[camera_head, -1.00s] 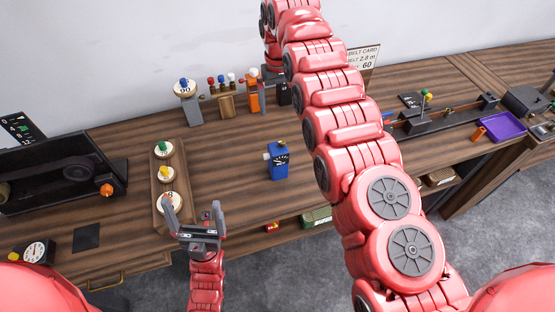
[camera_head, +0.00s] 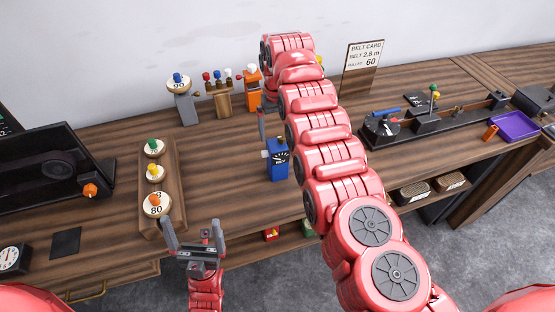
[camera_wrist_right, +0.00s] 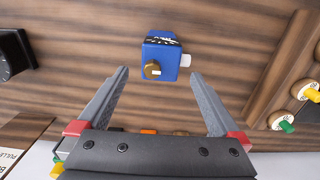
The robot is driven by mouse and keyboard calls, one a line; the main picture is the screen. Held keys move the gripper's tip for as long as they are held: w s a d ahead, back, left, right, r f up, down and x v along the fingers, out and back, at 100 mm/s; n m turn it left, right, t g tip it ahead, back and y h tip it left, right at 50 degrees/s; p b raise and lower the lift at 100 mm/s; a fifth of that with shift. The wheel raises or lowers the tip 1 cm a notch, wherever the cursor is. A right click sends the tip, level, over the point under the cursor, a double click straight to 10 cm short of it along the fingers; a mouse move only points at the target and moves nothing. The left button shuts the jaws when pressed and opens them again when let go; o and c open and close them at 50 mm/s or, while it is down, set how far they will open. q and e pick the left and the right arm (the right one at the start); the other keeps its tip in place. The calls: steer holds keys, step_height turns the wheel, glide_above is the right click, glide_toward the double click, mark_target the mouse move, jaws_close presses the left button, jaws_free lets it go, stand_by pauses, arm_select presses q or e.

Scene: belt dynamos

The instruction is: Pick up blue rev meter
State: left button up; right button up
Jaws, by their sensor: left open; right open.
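The blue rev meter (camera_head: 278,165) stands upright on the wooden bench, its dark dial facing the front. In the right wrist view the blue rev meter (camera_wrist_right: 160,60) shows from above, with a brass knob and a pale stub on its side. My right gripper (camera_wrist_right: 160,76) is open, its fingertips short of the meter and to either side of it in the picture. In the head view my right arm hides most of that gripper; one finger shows just behind the meter. My left gripper (camera_head: 193,224) is open and empty near the bench's front edge.
A wooden tray (camera_head: 178,200) with several numbered discs lies left of the meter. Behind it stand a grey post (camera_head: 186,108), a rack of coloured knobs (camera_head: 218,102) and an orange device (camera_head: 253,88). Bare bench lies between tray and meter.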

mark_target(277, 144)
step_height(277, 144, down, 4)
steer(key=shift+r+p, duration=0.2)
steer(key=shift+p, duration=0.6)
steer(key=shift+a+f, duration=0.1)
jaws_close()
